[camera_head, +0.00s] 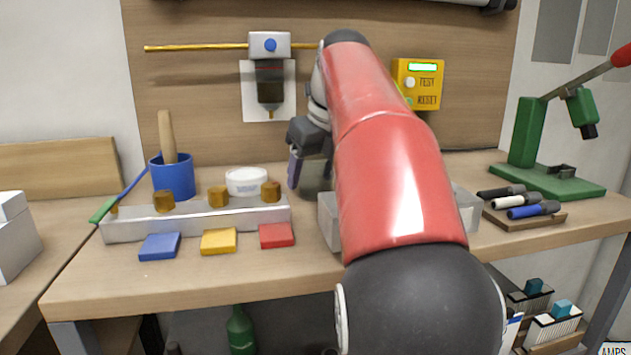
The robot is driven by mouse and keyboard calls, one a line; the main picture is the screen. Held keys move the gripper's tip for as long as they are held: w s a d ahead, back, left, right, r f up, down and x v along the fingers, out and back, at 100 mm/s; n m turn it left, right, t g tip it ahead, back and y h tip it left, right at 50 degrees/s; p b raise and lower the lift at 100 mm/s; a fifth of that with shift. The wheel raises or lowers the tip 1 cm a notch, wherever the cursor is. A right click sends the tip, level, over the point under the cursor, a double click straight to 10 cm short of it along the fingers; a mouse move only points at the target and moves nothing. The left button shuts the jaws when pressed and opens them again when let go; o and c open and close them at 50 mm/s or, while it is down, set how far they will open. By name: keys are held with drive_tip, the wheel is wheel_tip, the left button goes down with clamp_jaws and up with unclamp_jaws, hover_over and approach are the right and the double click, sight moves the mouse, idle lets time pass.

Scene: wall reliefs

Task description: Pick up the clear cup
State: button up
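My gripper (306,168) points down over the back middle of the workbench, left of my red arm. One dark bluish finger shows on its left side; the other finger is hidden, so I cannot tell how far it is open. A faint see-through grey shape (317,180) stands on the bench just right of the visible finger. It may be the clear cup, but my arm hides part of it. I cannot tell whether the gripper touches it.
Left on the workbench (200,288) are a blue mug (173,178), a white soap tub (246,181) and a grey bar with brown knobs (190,222). A grey box (328,222) stands beside my arm. Right are a marker tray (525,222) and a green press (527,135).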

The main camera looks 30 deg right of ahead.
drive_tip(key=c, duration=0.6)
drive_tip(key=shift+o, duration=0.2)
wheel_tip(320, 180, up, 10)
drive_tip(key=p, duration=0.2)
drive_tip(key=shift+p, duration=0.3)
